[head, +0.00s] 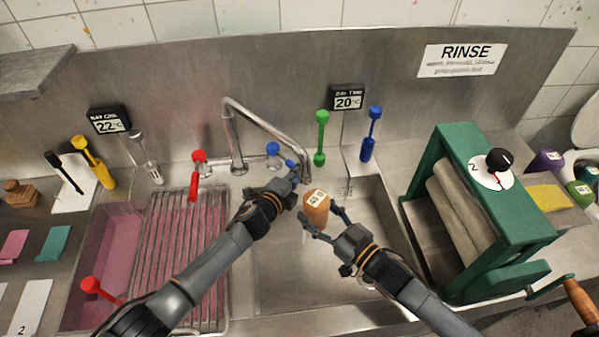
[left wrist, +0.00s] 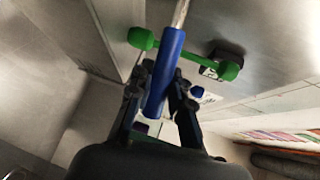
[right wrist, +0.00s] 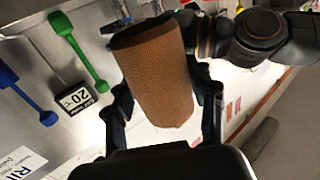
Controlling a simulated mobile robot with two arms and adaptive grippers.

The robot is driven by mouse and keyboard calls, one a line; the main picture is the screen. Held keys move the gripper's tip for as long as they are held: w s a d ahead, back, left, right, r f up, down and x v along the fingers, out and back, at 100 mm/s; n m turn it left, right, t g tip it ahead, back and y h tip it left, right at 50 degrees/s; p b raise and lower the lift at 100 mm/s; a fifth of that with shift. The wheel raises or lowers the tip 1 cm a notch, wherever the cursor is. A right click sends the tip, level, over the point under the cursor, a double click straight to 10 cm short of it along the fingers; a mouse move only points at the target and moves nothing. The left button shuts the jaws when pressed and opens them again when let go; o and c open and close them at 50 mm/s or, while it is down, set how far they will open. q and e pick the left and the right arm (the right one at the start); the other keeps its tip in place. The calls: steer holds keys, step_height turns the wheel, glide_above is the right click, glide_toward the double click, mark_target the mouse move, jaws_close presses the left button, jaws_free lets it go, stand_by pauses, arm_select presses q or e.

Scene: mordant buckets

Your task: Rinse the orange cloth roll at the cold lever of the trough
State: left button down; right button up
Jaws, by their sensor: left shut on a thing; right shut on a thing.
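The orange cloth roll (head: 316,207), with a small white label, is held upright or slightly tilted over the right basin of the trough (head: 290,265), just below the end of the spout (head: 304,160). My right gripper (head: 323,222) is shut on it; the roll also fills the middle of the right wrist view (right wrist: 158,75). The cold lever has a blue knob (head: 273,149) and a blue handle, seen in the left wrist view (left wrist: 165,75). My left gripper (head: 291,174) is shut on this handle, partly hiding it in the head view. I cannot make out running water.
A red lever (head: 195,178) stands left of the tap. Green (head: 321,135) and blue (head: 371,135) long-handled tools are on the back wall. A green wringer (head: 455,150) stands close on the right. A wire rack (head: 180,250) covers part of the left basin.

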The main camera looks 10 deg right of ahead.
arm_select(q)
steer(key=shift+s+a+r+m+h, duration=0.1)
steer(key=shift+s+a+m+h, duration=0.05)
steer(key=shift+a+m+h, duration=0.2)
steer(key=s+a+m+g+h, duration=0.1)
steer(key=a+m+g+h, duration=0.3)
steer(key=a+m+g, duration=0.1)
steer(key=shift+s+a+g, duration=0.2)
steer(key=shift+a+g, duration=0.25)
steer(key=shift+g, duration=0.35)
steer(key=shift+m, duration=0.25)
steer(key=c, duration=1.2)
jaws_free()
